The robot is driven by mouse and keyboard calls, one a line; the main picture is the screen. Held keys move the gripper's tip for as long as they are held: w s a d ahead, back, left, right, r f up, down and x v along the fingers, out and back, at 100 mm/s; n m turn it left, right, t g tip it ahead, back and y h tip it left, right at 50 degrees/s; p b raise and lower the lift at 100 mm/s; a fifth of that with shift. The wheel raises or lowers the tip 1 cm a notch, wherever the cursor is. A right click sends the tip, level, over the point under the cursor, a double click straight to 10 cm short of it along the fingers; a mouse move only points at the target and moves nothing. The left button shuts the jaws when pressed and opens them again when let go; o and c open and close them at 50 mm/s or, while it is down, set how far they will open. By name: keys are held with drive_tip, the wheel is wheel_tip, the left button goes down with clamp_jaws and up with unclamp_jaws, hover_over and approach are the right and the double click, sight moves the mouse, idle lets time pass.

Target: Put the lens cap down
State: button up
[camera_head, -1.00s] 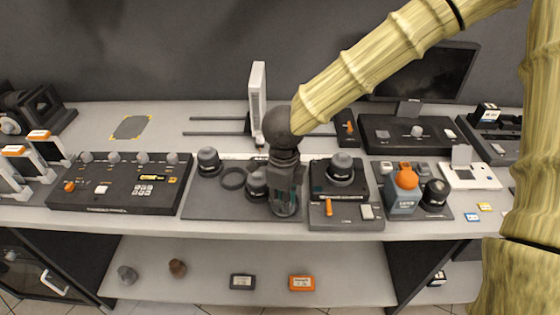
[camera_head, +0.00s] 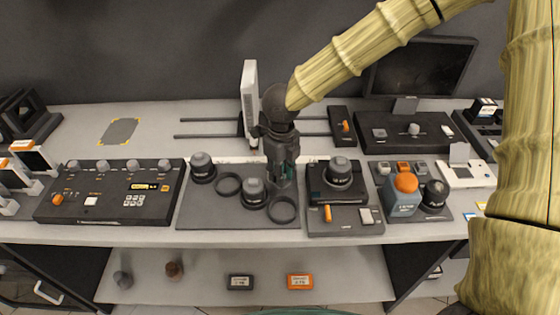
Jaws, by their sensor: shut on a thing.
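My gripper (camera_head: 283,179) points down over the dark mat (camera_head: 205,213), right of the middle lens. It is shut on a small dark thing, which I take to be the lens cap; the fingers hide most of it and its outline is unclear. A dark ring (camera_head: 283,209) lies on the mat just in front of the gripper. A black lens with a grey top (camera_head: 253,193) stands left of the gripper. A similar lens (camera_head: 203,167) stands at the mat's back left, with another dark ring (camera_head: 228,184) beside it.
A dark device with a round knob (camera_head: 338,175) stands close on the right. Farther right are a grey bottle with an orange top (camera_head: 403,195) and another black lens (camera_head: 434,196). A control panel (camera_head: 110,190) lies left of the mat. A white upright device (camera_head: 249,100) stands behind.

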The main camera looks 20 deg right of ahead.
drive_tip(key=w, duration=0.2)
drive_tip(key=w+d+p, duration=0.1)
drive_tip(key=w, duration=0.3)
drive_tip(key=shift+w+d+f+p, duration=0.3)
drive_tip(key=shift+d+p, duration=0.05)
drive_tip(key=shift+p, duration=0.05)
drive_tip(key=shift+f+p, duration=0.6)
drive_tip(key=shift+f, duration=1.2)
drive_tip(key=shift+f, duration=0.1)
drive_tip(key=o, duration=0.7)
drive_tip(key=shift+o, duration=0.3)
wheel_tip(320, 180, up, 12)
drive_tip(key=b, duration=0.2)
